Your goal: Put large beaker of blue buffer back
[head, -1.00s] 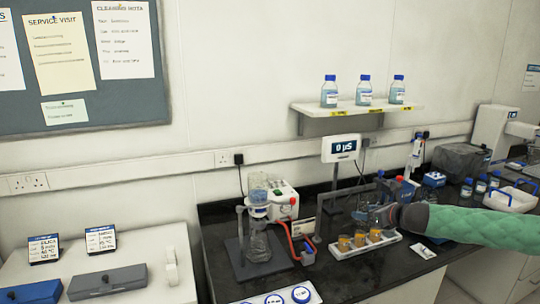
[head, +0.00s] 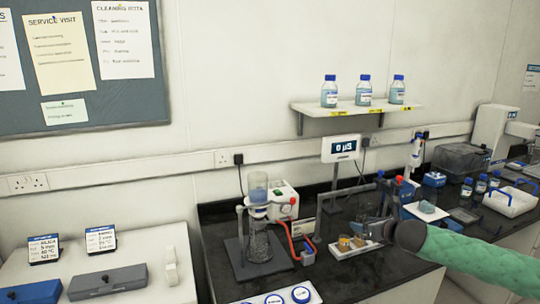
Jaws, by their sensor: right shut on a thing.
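My right gripper (head: 373,229) reaches in from the right, low over the bench by the right end of the white tray. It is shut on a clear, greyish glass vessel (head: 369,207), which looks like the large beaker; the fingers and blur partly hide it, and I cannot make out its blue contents. A white mat (head: 427,211) with a small bluish patch lies on the black bench just right of the gripper. My left gripper is not in view.
The white tray (head: 338,254) holds orange-filled cups; the gripper covers its right end. The glass column (head: 257,190) stands clamped above a flask (head: 258,246) at left. A display (head: 340,148) stands behind. Blue-capped bottles (head: 364,92) stand on the wall shelf. Another tray (head: 510,204) is far right.

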